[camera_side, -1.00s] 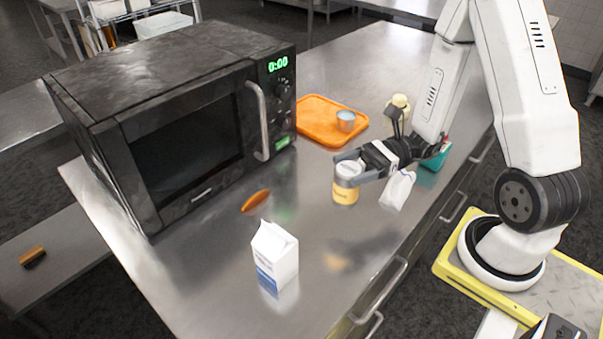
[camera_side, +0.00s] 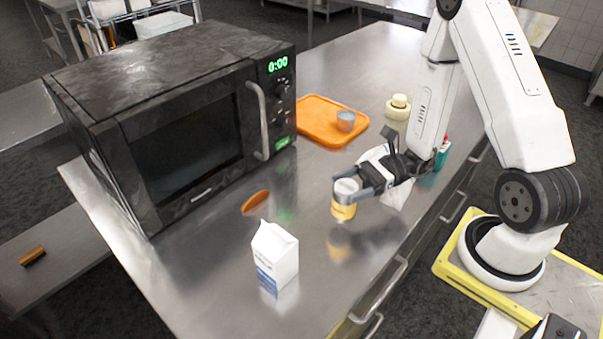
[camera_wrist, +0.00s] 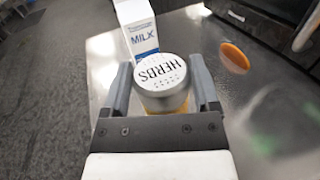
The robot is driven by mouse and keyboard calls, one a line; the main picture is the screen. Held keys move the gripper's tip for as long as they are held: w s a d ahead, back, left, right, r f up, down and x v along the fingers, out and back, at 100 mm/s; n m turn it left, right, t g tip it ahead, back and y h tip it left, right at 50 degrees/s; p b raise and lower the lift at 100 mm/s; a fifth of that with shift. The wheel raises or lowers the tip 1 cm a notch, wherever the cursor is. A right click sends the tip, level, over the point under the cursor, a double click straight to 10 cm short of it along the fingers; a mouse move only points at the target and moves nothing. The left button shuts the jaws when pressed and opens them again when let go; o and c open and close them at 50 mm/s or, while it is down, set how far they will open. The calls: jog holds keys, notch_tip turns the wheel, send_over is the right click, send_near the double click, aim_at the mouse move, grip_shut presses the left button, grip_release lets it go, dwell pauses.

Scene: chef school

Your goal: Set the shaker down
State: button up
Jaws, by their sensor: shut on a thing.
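The shaker (camera_side: 344,208) has a yellow body and a silver lid. In the wrist view its perforated lid (camera_wrist: 161,80) reads HERBS. My gripper (camera_side: 350,190) is shut on the shaker, with one finger on each side just below the lid. The shaker is roughly upright, a little above the steel counter (camera_side: 215,265); its reflection shows below it with a small gap. Its base is hidden in the wrist view.
A milk carton (camera_side: 275,255) stands to the front left of the shaker. An orange oval item (camera_side: 256,201) lies left. A microwave (camera_side: 185,120) fills the left side. An orange tray (camera_side: 314,125) with a metal cup (camera_side: 346,121) and a cream item (camera_side: 398,106) sit behind. A white item (camera_side: 398,194) is partly hidden under my arm.

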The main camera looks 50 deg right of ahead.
jog(key=shift+f, duration=1.55)
jog(key=shift+f, duration=0.1)
jog(key=o, duration=1.3)
jog(key=shift+c, duration=0.2)
jog(key=shift+v, duration=6.05)
jog(key=shift+a, duration=0.1)
